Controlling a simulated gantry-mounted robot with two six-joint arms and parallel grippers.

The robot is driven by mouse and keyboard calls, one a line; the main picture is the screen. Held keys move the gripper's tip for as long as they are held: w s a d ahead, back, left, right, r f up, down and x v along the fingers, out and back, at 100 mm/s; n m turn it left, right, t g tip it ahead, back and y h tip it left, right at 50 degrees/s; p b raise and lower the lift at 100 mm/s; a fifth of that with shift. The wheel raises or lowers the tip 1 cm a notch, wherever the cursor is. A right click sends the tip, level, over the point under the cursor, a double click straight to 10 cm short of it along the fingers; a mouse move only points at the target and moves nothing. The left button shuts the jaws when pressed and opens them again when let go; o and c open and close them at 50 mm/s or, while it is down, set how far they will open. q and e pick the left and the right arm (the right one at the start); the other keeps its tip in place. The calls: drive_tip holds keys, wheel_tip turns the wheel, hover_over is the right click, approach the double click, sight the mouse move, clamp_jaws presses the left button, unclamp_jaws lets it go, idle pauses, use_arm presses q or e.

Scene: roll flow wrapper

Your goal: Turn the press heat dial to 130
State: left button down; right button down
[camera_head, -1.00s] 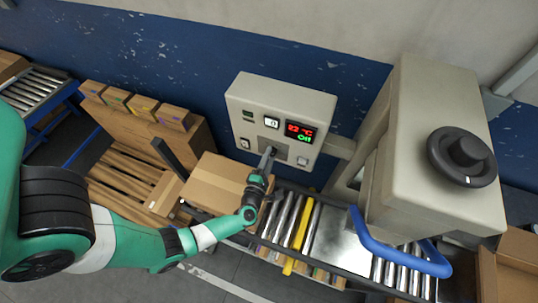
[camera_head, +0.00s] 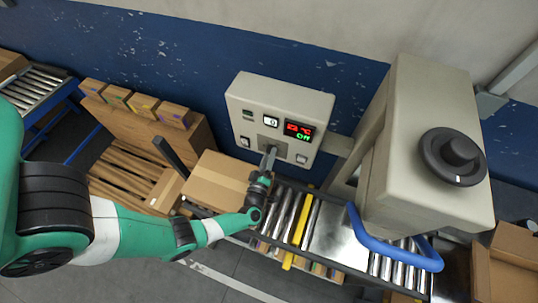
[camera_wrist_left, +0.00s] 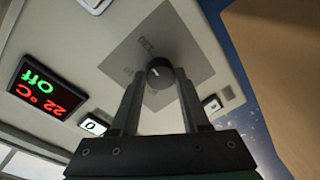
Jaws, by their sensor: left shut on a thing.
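The small round black dial with a white pointer line shows in the left wrist view (camera_wrist_left: 159,72), on a grey plate of the control panel (camera_head: 280,95). My left gripper (camera_head: 269,155) reaches the lower middle of the panel. In the wrist view its two fingers are shut on the dial, one on each side. The fingers hide the dial in the head view. The panel's display (camera_head: 299,131) reads 22 °C in red and Off in green; it also shows in the wrist view (camera_wrist_left: 45,88). My right gripper is not in view.
A small display (camera_head: 270,122) reads 0. The beige press (camera_head: 425,180) with a large black knob (camera_head: 453,157) and blue handle (camera_head: 395,248) stands at the right. A cardboard box (camera_head: 220,182) and roller conveyor (camera_head: 290,215) lie below the panel.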

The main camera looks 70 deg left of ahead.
use_arm(q)
drive_tip(key=shift+m, duration=0.7)
drive_tip(key=shift+c, duration=1.9)
unclamp_jaws()
drive_tip(key=shift+d, duration=0.1)
drive_tip(key=p+v, duration=0.1)
drive_tip(key=v, duration=1)
drive_tip(key=shift+s+d+f, duration=0.1)
drive_tip(key=shift+s+d, duration=0.05)
drive_tip(key=shift+d, duration=0.05)
